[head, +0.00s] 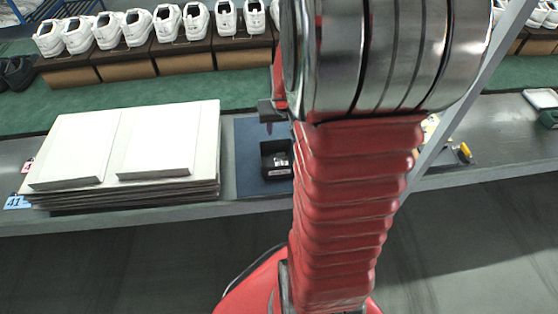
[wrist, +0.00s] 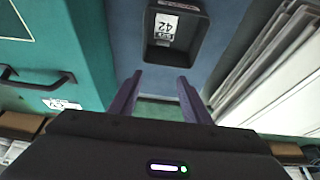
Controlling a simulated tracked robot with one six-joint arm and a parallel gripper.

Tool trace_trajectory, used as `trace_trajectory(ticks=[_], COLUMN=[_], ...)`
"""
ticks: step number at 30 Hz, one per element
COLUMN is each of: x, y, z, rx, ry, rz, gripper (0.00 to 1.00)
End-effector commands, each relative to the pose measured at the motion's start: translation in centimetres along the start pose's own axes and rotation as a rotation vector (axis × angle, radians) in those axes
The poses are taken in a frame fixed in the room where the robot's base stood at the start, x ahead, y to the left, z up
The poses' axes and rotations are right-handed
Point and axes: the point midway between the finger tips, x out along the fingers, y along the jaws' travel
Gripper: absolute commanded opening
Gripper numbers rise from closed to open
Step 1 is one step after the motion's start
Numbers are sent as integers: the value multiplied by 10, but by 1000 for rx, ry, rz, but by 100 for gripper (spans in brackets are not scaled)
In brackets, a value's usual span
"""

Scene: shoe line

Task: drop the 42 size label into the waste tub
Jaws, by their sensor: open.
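The 42 size label (wrist: 165,27) is a small white tag with black print. In the wrist view it lies within the outline of a black open tub (wrist: 171,56). The tub also shows in the head view (head: 267,153), standing on a dark blue mat, with something small and pale inside. My gripper (wrist: 158,98) is open, with nothing between its two fingers, and it is apart from the tub. In the head view its dark tip (head: 268,120) shows just behind the tub, and my red arm hides the rest.
Stacked white boards (head: 125,150) lie left of the mat. A "41" tag (head: 17,202) hangs at the bench's left edge. White shoes (head: 140,28) line the back rack. A teal item with a black handle (wrist: 40,78) fills the wrist view's left side.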

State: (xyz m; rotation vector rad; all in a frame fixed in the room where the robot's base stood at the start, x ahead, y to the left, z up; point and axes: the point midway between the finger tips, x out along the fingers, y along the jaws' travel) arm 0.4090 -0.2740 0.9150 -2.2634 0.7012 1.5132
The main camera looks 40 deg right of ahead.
Motion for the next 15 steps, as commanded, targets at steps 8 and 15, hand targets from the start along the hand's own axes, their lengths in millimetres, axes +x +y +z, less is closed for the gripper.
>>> trace_trajectory(ticks=[8, 15], x=[-2, -18], y=[0, 0], z=[0, -1], rx=[0, 0], ry=[1, 3], rz=[0, 0], gripper=[44, 44])
